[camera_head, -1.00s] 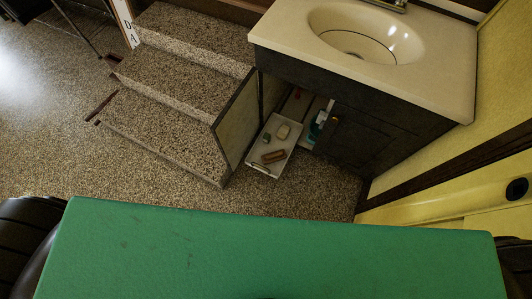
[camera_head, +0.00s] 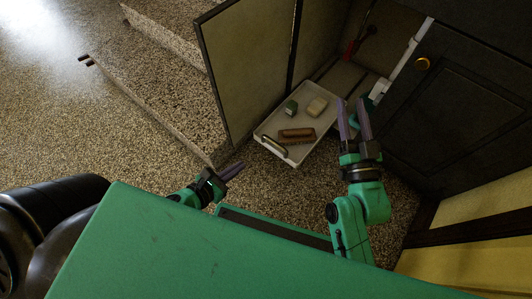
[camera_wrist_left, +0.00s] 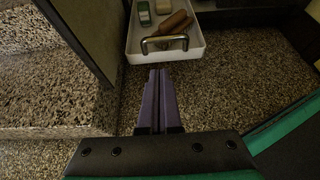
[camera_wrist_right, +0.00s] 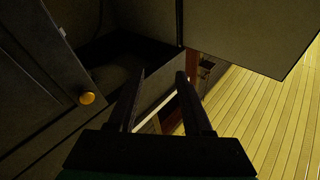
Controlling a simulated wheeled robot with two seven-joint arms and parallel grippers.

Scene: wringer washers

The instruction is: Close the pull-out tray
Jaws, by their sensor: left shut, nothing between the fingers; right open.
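The white pull-out tray (camera_head: 268,128) extends from the open cabinet, with a metal handle (camera_head: 274,147) on its front. It holds a brush (camera_head: 297,135), a beige block (camera_head: 317,106) and a small green-and-white item (camera_head: 291,108). My left gripper (camera_head: 238,166) is shut and empty, in front of the tray and apart from it. In the left wrist view its fingers (camera_wrist_left: 156,75) point toward the handle (camera_wrist_left: 165,42), just short of it. My right gripper (camera_head: 354,103) is open and empty, raised at the right of the tray by the cabinet opening; it also shows in the right wrist view (camera_wrist_right: 160,75).
An open cabinet door (camera_head: 250,65) stands left of the tray, beside speckled steps (camera_head: 170,95). Speckled floor (camera_head: 130,150) is free at the left.

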